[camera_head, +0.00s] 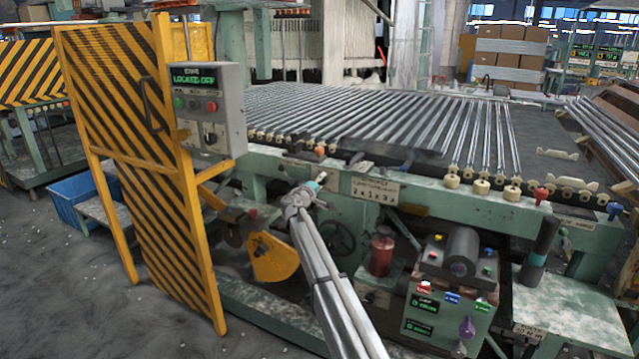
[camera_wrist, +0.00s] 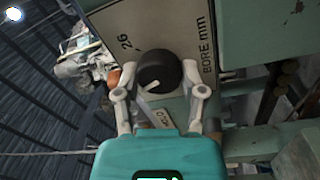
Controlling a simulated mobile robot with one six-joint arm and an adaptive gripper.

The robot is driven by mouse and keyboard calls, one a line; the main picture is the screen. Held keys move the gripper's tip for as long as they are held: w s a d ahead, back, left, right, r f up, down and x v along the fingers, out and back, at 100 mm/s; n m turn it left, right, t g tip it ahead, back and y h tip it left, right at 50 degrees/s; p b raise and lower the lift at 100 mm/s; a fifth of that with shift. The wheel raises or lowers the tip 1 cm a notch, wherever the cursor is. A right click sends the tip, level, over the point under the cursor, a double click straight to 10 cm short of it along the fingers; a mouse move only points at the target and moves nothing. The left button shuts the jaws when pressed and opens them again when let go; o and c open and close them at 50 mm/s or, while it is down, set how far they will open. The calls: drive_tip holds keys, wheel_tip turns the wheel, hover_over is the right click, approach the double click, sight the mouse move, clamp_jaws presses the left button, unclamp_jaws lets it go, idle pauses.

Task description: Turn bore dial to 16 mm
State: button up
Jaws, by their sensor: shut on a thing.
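The bore dial (camera_wrist: 160,68) is a round black knob with a white pointer mark. It sits on a pale plate (camera_wrist: 130,22) lettered "BORE mm", with "26" readable at its upper left. In the wrist view the white mark points to the lower left; the number beside it cannot be read. My gripper (camera_wrist: 156,76) is shut on the dial, with one finger on each side of it. In the head view my gripper (camera_head: 305,192) is at the green machine's front rail, and the dial cannot be made out there.
Glass tubes (camera_head: 400,115) lie across the machine bed above the rail. A yellow-black striped guard (camera_head: 140,130) and a grey control box (camera_head: 208,110) stand to the left. A red canister (camera_head: 381,252) and a green button box (camera_head: 450,300) stand to the right of my arm.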

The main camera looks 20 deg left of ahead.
drive_tip(key=n, duration=0.5)
drive_tip(key=shift+y, duration=0.3)
drive_tip(key=shift+n, duration=0.4)
drive_tip(key=o, duration=1.1)
drive_tip(key=shift+s, duration=0.1)
